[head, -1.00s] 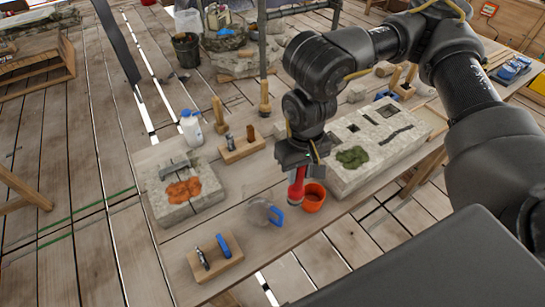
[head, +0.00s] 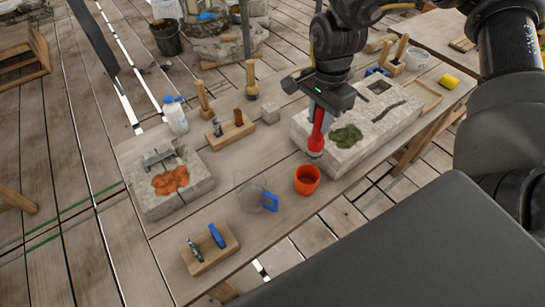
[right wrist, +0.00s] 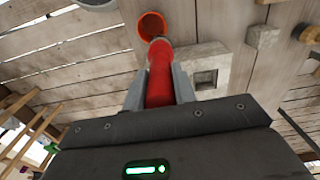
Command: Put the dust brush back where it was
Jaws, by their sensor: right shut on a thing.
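My right gripper (head: 324,98) is shut on the red dust brush (head: 317,130), which hangs nearly upright with its pale end down. In the head view the brush overlaps the front left edge of the stone block with green moss (head: 346,136). The orange cup (head: 307,180) stands below the brush in the picture, with a gap between them. In the right wrist view the red brush (right wrist: 160,80) sits between the fingers (right wrist: 158,92), its far end close to the cup's rim (right wrist: 152,24). My left gripper is out of view.
A clear jug with blue handle (head: 256,198) stands left of the cup. A wooden holder with tools (head: 210,250) is at the front, a stone slab with orange patch (head: 170,180) at left. A white bottle (head: 175,115) and another wooden holder (head: 230,130) stand behind.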

